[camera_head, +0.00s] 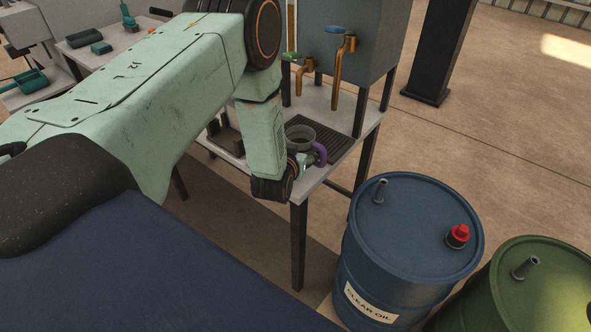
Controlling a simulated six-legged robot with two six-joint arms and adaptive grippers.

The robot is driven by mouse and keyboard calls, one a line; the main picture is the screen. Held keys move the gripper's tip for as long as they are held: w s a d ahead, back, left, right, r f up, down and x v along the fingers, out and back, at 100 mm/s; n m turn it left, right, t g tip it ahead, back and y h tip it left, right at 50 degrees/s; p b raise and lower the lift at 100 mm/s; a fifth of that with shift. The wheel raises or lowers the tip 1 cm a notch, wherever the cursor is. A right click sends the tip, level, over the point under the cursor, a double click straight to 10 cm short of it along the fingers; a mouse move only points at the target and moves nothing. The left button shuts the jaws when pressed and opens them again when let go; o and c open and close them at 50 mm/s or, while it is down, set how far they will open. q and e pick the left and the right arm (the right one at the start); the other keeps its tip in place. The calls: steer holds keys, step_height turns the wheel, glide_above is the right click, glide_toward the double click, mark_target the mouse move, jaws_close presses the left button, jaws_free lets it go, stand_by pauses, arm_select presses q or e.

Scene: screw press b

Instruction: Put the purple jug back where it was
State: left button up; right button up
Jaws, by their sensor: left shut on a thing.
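My right gripper is not in view.
A grey tank with a blue-handled tap (341,45) and a green-handled tap (298,64) stands over the table (312,187). A blue drum (415,225) and a green drum (540,285) stand at the right. Open floor lies beyond.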

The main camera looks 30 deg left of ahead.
arm_select(q)
steer(key=shift+w+d+f, duration=0.1)
steer(key=shift+w+f, duration=0.05)
steer(key=shift+f, duration=0.45)
steer(key=shift+w+f, duration=0.1)
steer(key=shift+f, duration=0.8)
steer(key=f, duration=0.1)
steer(key=f+b, duration=0.1)
steer(key=f, duration=0.1)
steer(key=shift+s, duration=0.2)
steer(key=shift+w, duration=0.1)
steer(key=shift+f, duration=0.1)
